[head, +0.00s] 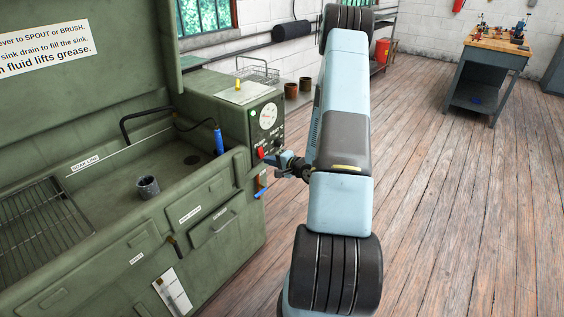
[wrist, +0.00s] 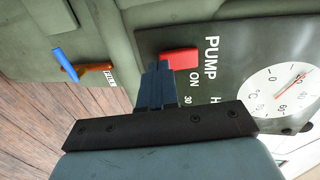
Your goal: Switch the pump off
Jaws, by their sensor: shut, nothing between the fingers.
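The pump switch is a red rocker or lever (wrist: 180,61) on the dark control panel (wrist: 225,55), beside the words PUMP and ON. It also shows small in the head view (head: 260,153), on the front of the green parts washer (head: 225,115). My gripper (wrist: 158,66) is shut and empty, its fingertips right at the edge of the red switch; I cannot tell whether they touch it. In the head view my gripper (head: 271,159) reaches in from the right, close to the panel and partly covering its lower part.
A white dial gauge (wrist: 278,92) sits on the panel beside the switch. The washer's sink holds a grey cup-like part (head: 148,187) and a blue-handled brush (head: 219,140). Wooden floor (head: 450,220) is clear at right.

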